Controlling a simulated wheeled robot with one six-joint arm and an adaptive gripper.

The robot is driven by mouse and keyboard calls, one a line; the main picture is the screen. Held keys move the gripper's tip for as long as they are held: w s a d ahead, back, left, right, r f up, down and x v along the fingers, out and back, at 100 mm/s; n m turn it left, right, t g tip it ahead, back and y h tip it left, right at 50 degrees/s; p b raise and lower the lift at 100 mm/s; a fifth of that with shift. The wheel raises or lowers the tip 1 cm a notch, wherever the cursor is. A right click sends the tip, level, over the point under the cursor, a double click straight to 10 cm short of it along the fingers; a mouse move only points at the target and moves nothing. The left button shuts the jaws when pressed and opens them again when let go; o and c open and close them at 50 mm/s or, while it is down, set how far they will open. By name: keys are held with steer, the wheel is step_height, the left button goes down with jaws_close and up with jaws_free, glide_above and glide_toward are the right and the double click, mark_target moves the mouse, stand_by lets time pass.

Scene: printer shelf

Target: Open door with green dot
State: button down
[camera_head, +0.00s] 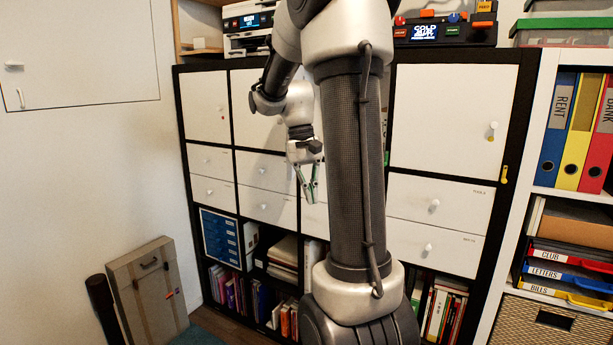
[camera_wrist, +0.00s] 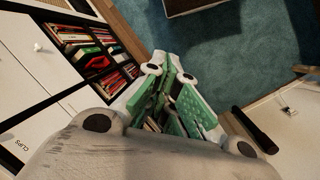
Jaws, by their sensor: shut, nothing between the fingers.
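My gripper (camera_head: 308,190) hangs fingers-down in front of the white drawers, left of my arm's thick link. Its green-padded fingers are shut and empty; they also show in the wrist view (camera_wrist: 170,75). White doors with small knobs fill the black shelf's upper row: a far-left door (camera_head: 203,105), a second door (camera_head: 246,95) partly behind my arm, and a right door (camera_head: 450,120). The right door has a yellowish mark near its knob. I cannot make out a green dot on any door; my arm hides the middle of the shelf.
White drawers (camera_head: 436,222) sit below the doors, above open cubbies of books (camera_head: 440,310). A beige case (camera_head: 150,290) leans at the left wall. A white bookcase (camera_head: 540,110) with binders stands right. Blue carpet (camera_wrist: 215,50) shows in the wrist view.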

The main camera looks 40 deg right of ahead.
steer(key=w+d+r+m+t+y, duration=0.1)
steer(key=d+r+m+t+y, duration=0.3)
steer(key=d+m, duration=0.45)
steer(key=w+d+r+m+t+y, duration=0.15)
steer(key=d+r+m+t, duration=0.35)
steer(key=m, duration=0.7)
steer(key=w+r+x, duration=0.1)
steer(key=x, duration=1.1)
steer(key=shift+w+a+f+y, duration=0.2)
steer(key=shift+a+y, duration=0.25)
steer(key=shift+a, duration=0.05)
